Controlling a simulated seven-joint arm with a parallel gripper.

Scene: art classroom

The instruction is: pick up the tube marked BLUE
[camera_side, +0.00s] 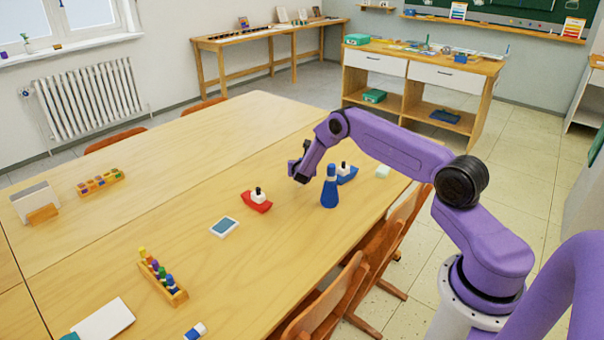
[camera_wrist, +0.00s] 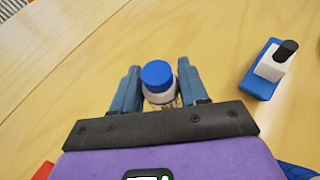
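A small white tube with a blue cap (camera_wrist: 157,76) stands between the two fingers of my gripper (camera_wrist: 158,88) in the wrist view. Its label is partly visible but too small to read. The fingers are on either side of the tube and very close to it; I cannot tell whether they press on it. In the side view, my gripper (camera_side: 301,172) is low over the table's right half, and this tube is hidden there. Another white tube with a blue band (camera_side: 195,331) lies at the front of the table.
A blue cone-shaped bottle (camera_side: 330,190) stands close right of my gripper. A blue toy boat (camera_side: 348,176), also right of the fingers in the wrist view (camera_wrist: 257,84), and a red boat (camera_side: 256,205) are near. A colour rack (camera_side: 162,280) stands front left. The table's middle is mostly clear.

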